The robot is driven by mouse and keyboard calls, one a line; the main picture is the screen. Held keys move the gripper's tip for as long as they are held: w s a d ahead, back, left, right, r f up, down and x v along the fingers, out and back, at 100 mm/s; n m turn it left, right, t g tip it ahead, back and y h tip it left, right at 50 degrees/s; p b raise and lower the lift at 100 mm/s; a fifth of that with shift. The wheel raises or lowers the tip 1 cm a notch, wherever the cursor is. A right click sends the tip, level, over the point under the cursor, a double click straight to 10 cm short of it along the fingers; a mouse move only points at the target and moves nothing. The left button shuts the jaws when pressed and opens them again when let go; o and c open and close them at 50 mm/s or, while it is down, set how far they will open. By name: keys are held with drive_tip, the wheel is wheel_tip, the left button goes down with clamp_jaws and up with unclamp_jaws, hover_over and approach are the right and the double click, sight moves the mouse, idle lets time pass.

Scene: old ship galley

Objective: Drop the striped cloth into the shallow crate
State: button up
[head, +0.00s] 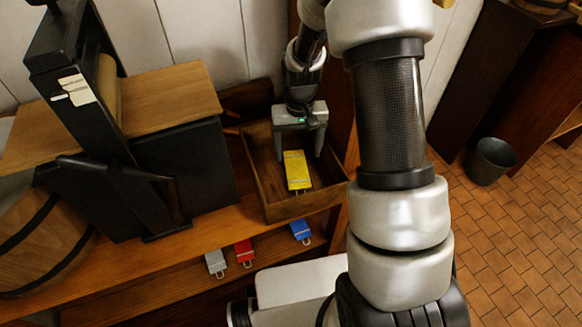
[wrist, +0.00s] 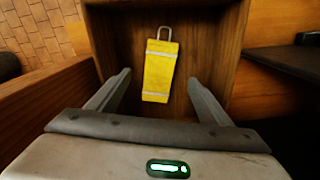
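The striped cloth (head: 297,172) is a yellow oblong with pale bands across it and a small loop at one end. It lies inside the shallow wooden crate (head: 252,178), and it also shows in the wrist view (wrist: 160,68). My gripper (head: 298,152) is over the crate, pointing down, with its fingers spread. In the wrist view, the fingers stand apart on either side of the cloth with clear gaps, and nothing is held between them. The crate's walls (wrist: 230,45) surround the cloth in the wrist view.
A grey piece (head: 215,263), a red piece (head: 244,252) and a blue piece (head: 300,231), each with a loop, are along the lower shelf in front of the crate. A black press-like stand (head: 95,120) and a barrel (head: 40,235) are left. A bucket (head: 490,160) stands on the tiled floor at right.

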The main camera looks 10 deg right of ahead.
wheel_tip(320, 180, up, 17)
drive_tip(key=p, duration=0.4)
drive_tip(key=shift+r, duration=0.2)
idle(0.3)
drive_tip(key=s+r+t, duration=0.3)
drive_tip(key=s+r, duration=0.7)
drive_tip(key=r, duration=0.2)
drive_tip(key=s+r+t, duration=0.3)
drive_tip(key=s, duration=0.9)
wheel_tip(320, 180, up, 19)
drive_tip(key=p, duration=1.9)
drive_tip(key=shift+w+r+n, duration=0.15)
drive_tip(key=shift+w+n, duration=0.1)
drive_tip(key=shift+n, duration=0.15)
drive_tip(key=shift+d, duration=0.1)
